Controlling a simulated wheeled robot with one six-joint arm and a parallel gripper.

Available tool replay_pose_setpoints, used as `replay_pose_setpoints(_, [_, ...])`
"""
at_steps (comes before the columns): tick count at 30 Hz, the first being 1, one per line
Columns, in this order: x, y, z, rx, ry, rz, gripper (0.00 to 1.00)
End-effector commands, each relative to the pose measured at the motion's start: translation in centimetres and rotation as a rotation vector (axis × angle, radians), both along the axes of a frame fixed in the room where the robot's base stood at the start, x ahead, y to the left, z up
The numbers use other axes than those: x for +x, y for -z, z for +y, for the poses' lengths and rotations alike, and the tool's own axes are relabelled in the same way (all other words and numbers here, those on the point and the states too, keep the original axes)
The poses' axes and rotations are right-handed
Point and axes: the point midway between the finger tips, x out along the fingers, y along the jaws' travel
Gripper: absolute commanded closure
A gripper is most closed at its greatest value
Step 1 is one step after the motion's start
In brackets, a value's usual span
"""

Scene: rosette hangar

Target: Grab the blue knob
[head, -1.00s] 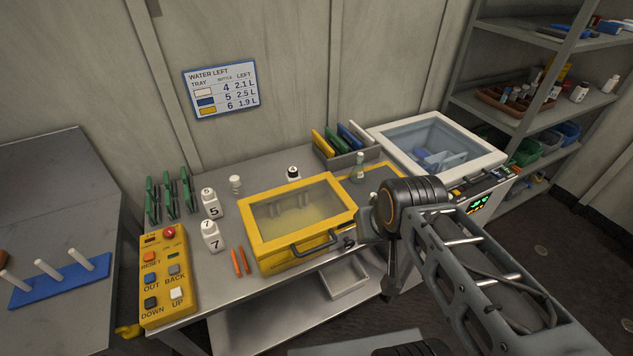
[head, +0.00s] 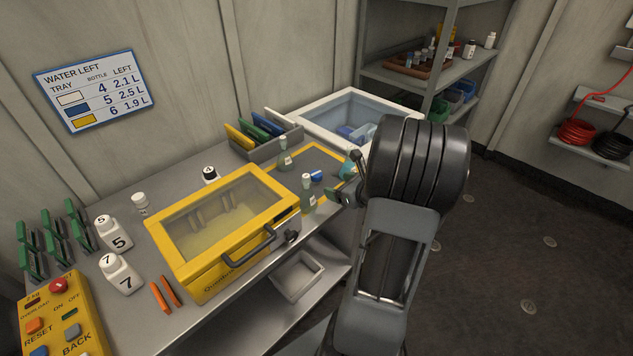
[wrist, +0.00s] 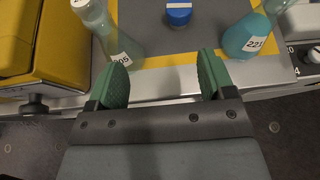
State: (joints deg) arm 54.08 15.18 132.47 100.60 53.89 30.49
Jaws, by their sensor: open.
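The blue knob (head: 316,176) is a short round blue piece with a pale mark on top. It stands on the dark yellow-bordered mat (head: 325,160). In the wrist view the knob (wrist: 179,12) is at the top, ahead of my gripper (wrist: 163,68) and a little right of its middle. My gripper's two green fingers are apart with nothing between them. They are at the mat's front edge, short of the knob and not touching it. In the head view my arm hides most of the gripper.
In the wrist view a clear bottle (wrist: 97,30) stands left of the knob and a teal flask (wrist: 247,36) labelled 221 stands right. A yellow lidded box (head: 221,235) is left of the mat. A white-rimmed bin (head: 310,118) stands behind it.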

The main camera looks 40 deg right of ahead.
Motion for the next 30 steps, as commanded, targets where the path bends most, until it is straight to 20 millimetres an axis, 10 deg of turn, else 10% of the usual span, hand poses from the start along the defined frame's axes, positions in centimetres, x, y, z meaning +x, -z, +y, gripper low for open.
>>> replay_pose_setpoints(30, [10.4, 4.4, -1.5, 0.083, 0.118, -0.031, 0.24])
